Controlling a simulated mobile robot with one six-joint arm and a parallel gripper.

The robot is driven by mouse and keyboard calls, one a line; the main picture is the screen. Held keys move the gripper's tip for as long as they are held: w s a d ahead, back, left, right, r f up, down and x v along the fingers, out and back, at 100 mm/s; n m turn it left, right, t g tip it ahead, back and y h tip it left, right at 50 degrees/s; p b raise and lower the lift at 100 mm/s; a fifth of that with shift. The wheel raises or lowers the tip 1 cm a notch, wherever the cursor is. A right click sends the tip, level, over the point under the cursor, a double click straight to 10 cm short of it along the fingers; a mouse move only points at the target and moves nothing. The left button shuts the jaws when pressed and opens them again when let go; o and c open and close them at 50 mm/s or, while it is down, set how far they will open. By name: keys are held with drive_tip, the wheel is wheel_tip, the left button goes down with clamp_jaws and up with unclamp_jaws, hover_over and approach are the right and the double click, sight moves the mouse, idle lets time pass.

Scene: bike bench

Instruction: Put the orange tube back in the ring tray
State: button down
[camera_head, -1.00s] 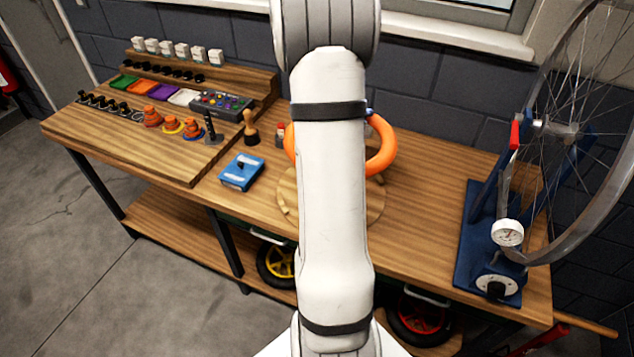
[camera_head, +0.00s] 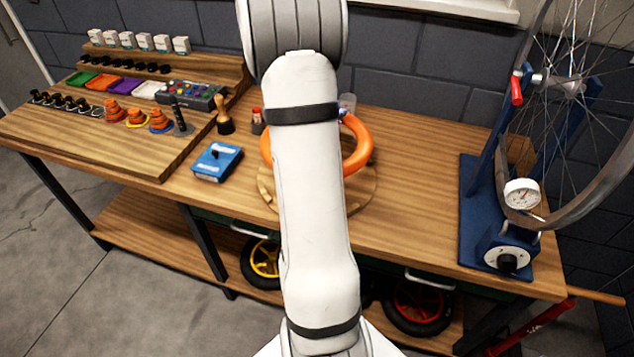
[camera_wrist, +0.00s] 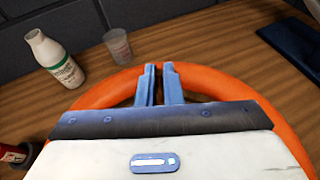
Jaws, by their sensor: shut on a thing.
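The orange tube (camera_head: 357,150) is a thick ring, with its middle hidden behind my arm in the head view. My gripper (camera_wrist: 159,85) is shut on the far side of the tube (camera_wrist: 215,82) in the wrist view. A round wooden tray (camera_head: 366,190), which looks like the ring tray, lies on the bench under and in front of the tube. The tube appears held above it; the exact gap is hard to tell. My fingertips are hidden in the head view.
A white bottle (camera_wrist: 52,58) and a clear cup (camera_wrist: 118,45) stand just beyond the tube. A blue box (camera_head: 217,161), a wooden-handled tool (camera_head: 224,118) and a red-topped bottle (camera_head: 257,121) are left. The blue wheel stand (camera_head: 480,215) stands right. Bare bench (camera_head: 415,180) lies between.

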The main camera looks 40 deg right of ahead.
wheel_tip(320, 180, down, 10)
drive_tip(key=shift+s+f, duration=0.1)
drive_tip(key=shift+f, duration=0.05)
idle(0.4)
drive_tip(key=c, duration=1.6)
unclamp_jaws()
drive_tip(key=shift+a, duration=0.1)
drive_tip(key=s+a+r+m+y, duration=0.4)
drive_tip(key=a+m, duration=0.2)
drive_tip(key=a, duration=0.8)
drive_tip(key=s+a+r+m+t+y, duration=0.1)
drive_tip(key=s+a+r+m+y, duration=0.4)
drive_tip(key=a, duration=0.9)
drive_tip(key=s+a+r+m+y, duration=0.4)
drive_tip(key=a+m, duration=0.4)
drive_tip(key=a, duration=0.6)
drive_tip(key=shift+s+a+r+t+b, duration=0.1)
drive_tip(key=shift+a+r+t+b, duration=0.1)
drive_tip(key=shift+r, duration=0.2)
drive_tip(key=shift+s+a+r+t+b, duration=0.1)
drive_tip(key=shift+r+b, duration=0.05)
drive_tip(key=shift+r, duration=0.2)
